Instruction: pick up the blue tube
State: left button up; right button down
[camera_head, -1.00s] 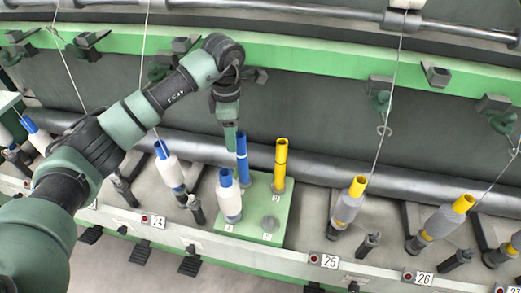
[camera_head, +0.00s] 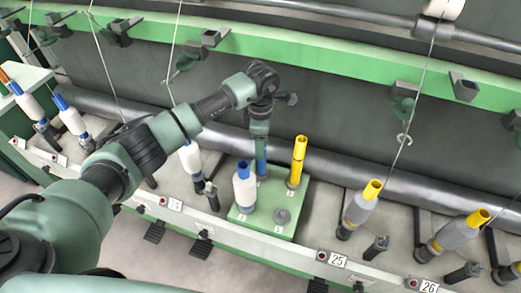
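The bare blue tube (camera_head: 261,165) stands upright at the back left of the green block (camera_head: 305,205). Its upper part is hidden behind my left gripper (camera_head: 259,146), which points down at the tube's top. I cannot tell whether the fingers touch the tube, or whether they are open or shut. A yellow tube (camera_head: 297,163) stands upright to the right on the same block. A white-wound bobbin on a blue tube (camera_head: 244,187) stands at the front left of the block. A bare peg (camera_head: 281,216) is at the front right. My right gripper is not in view.
White bobbins on blue tubes (camera_head: 71,117) stand along the machine to the left. Grey bobbins on yellow tubes (camera_head: 359,204) stand to the right, with threads running up from some. A long grey roller (camera_head: 340,178) passes close behind the block.

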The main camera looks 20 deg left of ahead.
pick_arm(q)
grip_shut()
jog(key=shift+r, duration=0.15)
